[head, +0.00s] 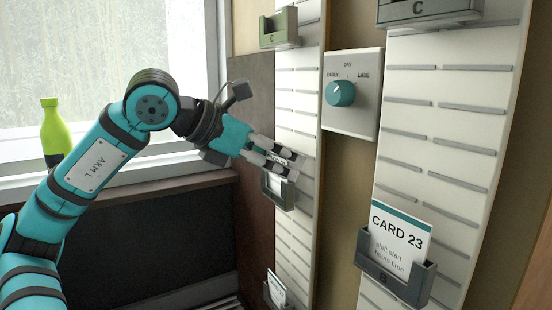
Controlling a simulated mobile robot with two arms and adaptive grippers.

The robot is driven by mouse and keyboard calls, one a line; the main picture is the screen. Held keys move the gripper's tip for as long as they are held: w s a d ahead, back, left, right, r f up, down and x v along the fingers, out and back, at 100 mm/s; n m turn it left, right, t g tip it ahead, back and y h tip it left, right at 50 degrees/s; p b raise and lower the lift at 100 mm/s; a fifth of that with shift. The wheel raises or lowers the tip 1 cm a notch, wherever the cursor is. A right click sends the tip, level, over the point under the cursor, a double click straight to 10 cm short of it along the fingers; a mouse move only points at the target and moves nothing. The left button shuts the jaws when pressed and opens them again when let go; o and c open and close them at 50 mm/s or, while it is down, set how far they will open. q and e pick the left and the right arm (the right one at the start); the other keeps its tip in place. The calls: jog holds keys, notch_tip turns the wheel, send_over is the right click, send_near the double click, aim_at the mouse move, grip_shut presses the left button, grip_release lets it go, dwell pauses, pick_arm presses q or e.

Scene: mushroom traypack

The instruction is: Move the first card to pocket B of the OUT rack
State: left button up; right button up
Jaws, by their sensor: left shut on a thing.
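My left gripper (290,165) reaches from the left to the middle pocket (278,196) of the left white rack (296,105). It is shut on a white card (274,182), which shows just below the fingers at that pocket. The fingers hide its upper part, and I cannot tell how deep it sits. On the right white rack (440,140), a card marked CARD 23 (398,238) stands in a grey pocket marked B (392,277). No IN or OUT label shows on either rack. My right gripper is not in view.
Another card (276,288) stands in a low pocket of the left rack. A green pocket C (280,29) is above; a grey pocket C (428,10) tops the right rack. A switch box with teal knob (341,93) is between racks. A green bottle (56,130) stands by the window.

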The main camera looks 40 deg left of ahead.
pick_arm(q)
jog(key=shift+d+f+g, duration=0.15)
jog(key=shift+f+g, duration=0.15)
jog(key=shift+f, duration=0.5)
jog(key=o, duration=0.7)
jog(key=shift+c, duration=0.2)
jog(key=shift+o, duration=1)
jog(key=shift+w+d+f, duration=0.1)
jog(key=shift+w, duration=0.15)
jog(key=shift+s+d, duration=0.1)
jog(key=shift+s+r, duration=0.1)
jog(key=shift+r, duration=0.3)
jog(key=shift+s+r, duration=0.25)
jog(key=shift+s, duration=0.05)
jog(key=v, duration=1.1)
jog(key=shift+a, duration=0.25)
jog(key=shift+r, duration=0.1)
